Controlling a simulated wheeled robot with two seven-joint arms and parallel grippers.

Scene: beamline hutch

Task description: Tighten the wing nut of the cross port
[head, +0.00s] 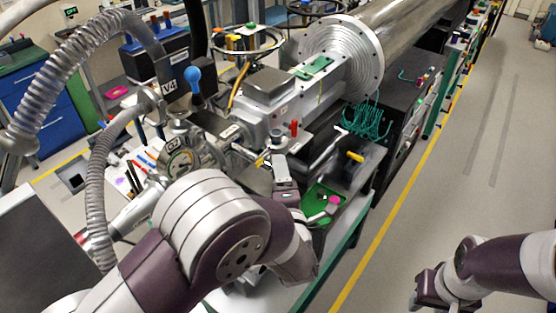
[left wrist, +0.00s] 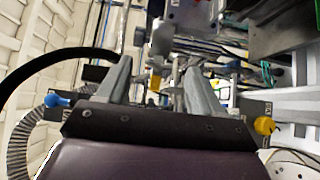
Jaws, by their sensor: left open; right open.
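My left gripper (head: 280,162) is beside the metal vacuum assembly (head: 258,110), close to a small grey cylindrical fitting (head: 277,137). The same yellow piece seems to show left of the gripper in the head view (head: 262,160). I cannot make out the wing nut clearly; the gripper and arm hide part of that area. My right gripper (head: 428,290) is open, low at the right over the floor, away from the assembly.
A blue-knobbed valve (head: 193,78) stands behind. A green tray (head: 318,203) lies right of my left gripper. The floor aisle (head: 455,160) at the right is clear.

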